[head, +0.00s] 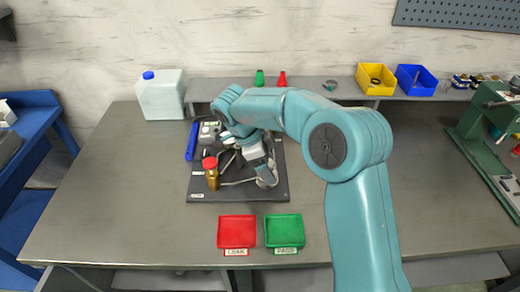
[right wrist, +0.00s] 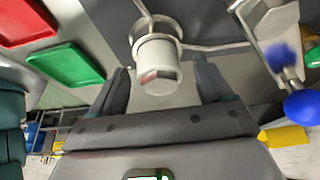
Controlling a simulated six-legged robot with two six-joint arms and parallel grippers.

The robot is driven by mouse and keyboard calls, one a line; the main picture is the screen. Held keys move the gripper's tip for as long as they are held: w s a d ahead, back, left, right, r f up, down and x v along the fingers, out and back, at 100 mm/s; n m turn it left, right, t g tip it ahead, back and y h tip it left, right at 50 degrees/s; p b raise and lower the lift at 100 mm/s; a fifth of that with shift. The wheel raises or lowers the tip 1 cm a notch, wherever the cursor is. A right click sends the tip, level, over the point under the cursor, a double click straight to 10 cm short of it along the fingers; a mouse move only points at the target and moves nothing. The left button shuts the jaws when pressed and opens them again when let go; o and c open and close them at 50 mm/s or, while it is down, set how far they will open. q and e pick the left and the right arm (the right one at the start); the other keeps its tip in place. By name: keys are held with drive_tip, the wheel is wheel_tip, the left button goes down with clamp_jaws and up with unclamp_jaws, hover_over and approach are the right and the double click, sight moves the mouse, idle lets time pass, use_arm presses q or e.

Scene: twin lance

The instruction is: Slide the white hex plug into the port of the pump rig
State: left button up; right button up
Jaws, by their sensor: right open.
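The pump rig stands on a dark base plate (head: 240,192) in the middle of the bench, partly hidden by my right arm. It has a brass cylinder with a red cap (head: 211,171) and thin bent metal tubes. My right gripper (head: 268,172) is low over the plate's right side. In the right wrist view its open fingers (right wrist: 162,92) stand either side of a white cylindrical fitting (right wrist: 158,62) joined to metal tubes, with no clear grip on it. I cannot tell whether this fitting is the hex plug or the port. My left gripper is not in view.
A red tray (head: 237,231) and a green tray (head: 284,230) lie in front of the plate. A white jug (head: 161,97) stands behind left; yellow (head: 376,79) and blue (head: 416,79) bins sit on the back shelf. A green machine (head: 488,130) is at right. The bench's left is clear.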

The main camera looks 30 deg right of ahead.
drive_tip(key=p+v, duration=0.2)
drive_tip(key=v, duration=1.3)
drive_tip(key=shift+r, duration=0.35)
